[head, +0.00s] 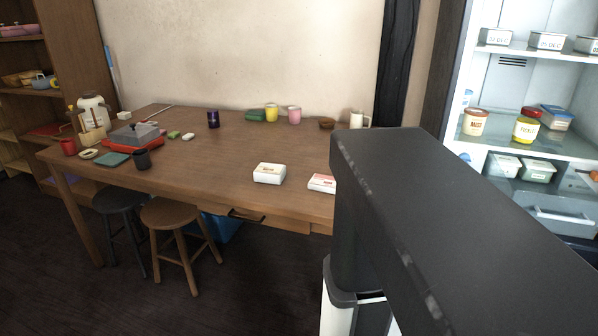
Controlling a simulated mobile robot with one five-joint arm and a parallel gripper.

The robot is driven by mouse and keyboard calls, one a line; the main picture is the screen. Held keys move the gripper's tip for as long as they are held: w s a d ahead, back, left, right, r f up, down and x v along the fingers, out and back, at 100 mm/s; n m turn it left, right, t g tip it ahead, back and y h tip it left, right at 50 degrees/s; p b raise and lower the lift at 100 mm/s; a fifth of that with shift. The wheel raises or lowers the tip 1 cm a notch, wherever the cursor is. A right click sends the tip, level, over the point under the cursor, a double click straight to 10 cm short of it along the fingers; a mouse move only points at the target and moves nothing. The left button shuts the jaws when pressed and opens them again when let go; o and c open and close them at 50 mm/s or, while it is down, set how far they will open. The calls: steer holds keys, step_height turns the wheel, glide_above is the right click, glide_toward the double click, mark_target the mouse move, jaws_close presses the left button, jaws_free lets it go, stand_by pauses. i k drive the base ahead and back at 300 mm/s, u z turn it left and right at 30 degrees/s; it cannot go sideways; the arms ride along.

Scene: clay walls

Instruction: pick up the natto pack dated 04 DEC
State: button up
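Three small white packs with dark date print stand on the top shelf of the open fridge at the right in the head view. The left pack (495,37) seems to read 02 DEC. The middle pack (548,41) ends in DEC, but its day number is too small to read surely. The right pack (587,45) is cut by the picture's edge and its date cannot be read. My dark arm link fills the lower right and hides part of the table and fridge. My gripper is not in view.
Below the packs, the fridge shelf (490,142) holds tubs, with more tubs lower down. A wooden table (225,160) carries a white box (269,173), a red-labelled box (322,183), cups and dishes. Stools (170,212) stand before it. Dark floor (60,290) is open at lower left.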

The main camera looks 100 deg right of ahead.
mark_target(267, 173)
steer(key=z, duration=2.3)
steer(key=i, duration=0.3)
steer(key=u, duration=0.8)
steer(key=i, duration=0.7)
steer(key=z, duration=0.15)
steer(key=k, duration=0.8)
steer(key=u, duration=0.2)
steer(key=i, duration=0.8)
steer(key=z, duration=0.1)
